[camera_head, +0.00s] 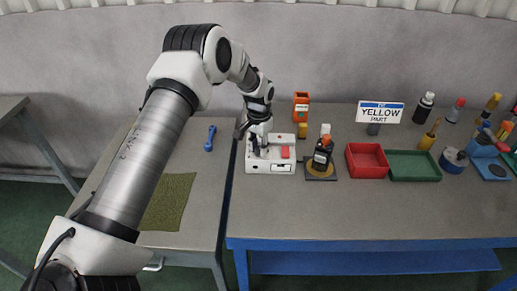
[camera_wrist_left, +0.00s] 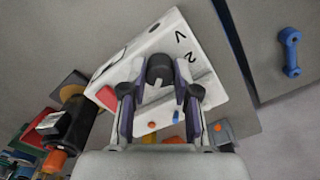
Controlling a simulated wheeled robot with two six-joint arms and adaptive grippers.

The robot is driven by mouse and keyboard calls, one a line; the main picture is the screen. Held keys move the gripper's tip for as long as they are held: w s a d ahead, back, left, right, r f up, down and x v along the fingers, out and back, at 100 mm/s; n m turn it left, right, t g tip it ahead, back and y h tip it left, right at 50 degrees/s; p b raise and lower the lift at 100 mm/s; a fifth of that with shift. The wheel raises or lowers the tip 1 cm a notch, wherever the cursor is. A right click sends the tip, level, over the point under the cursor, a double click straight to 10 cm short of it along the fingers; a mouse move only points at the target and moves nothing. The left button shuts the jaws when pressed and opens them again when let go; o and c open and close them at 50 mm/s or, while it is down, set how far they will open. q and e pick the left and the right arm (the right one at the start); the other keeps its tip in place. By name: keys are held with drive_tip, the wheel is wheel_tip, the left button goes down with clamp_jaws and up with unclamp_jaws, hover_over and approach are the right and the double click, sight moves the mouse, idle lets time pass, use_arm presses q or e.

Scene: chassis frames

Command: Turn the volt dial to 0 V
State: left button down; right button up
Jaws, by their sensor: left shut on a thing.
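The white instrument box (camera_head: 283,167) stands at the left end of the right-hand table. A red part shows on its top. In the left wrist view the slanted box (camera_wrist_left: 205,55) carries the marks "V" and "2" beside a dark round dial (camera_wrist_left: 160,67). My left gripper (camera_wrist_left: 158,84) is shut on the dial, with one finger on each side. A pale pointer mark shows on the dial. The number it points at cannot be read. In the head view my left gripper (camera_head: 257,143) reaches down onto the box and hides the dial. My right gripper is not in view.
A dark bottle (camera_head: 322,152) on a small base stands right of the box. Orange and yellow holders (camera_head: 301,108) are behind it. Red (camera_head: 350,165) and green (camera_head: 398,178) trays lie farther right. A blue tool (camera_head: 209,138) and green mat (camera_head: 172,195) lie on the left table.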

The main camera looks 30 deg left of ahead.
use_arm(q)
drive_tip(key=shift+f+m, duration=0.15)
drive_tip(key=shift+m, duration=0.35)
drive_tip(key=c, duration=0.9)
unclamp_jaws()
drive_tip(key=shift+d, duration=0.1)
drive_tip(key=shift+o, duration=0.2)
drive_tip(key=shift+w+f, duration=0.1)
drive_tip(key=shift+w, duration=0.15)
wheel_tip(320, 180, up, 12)
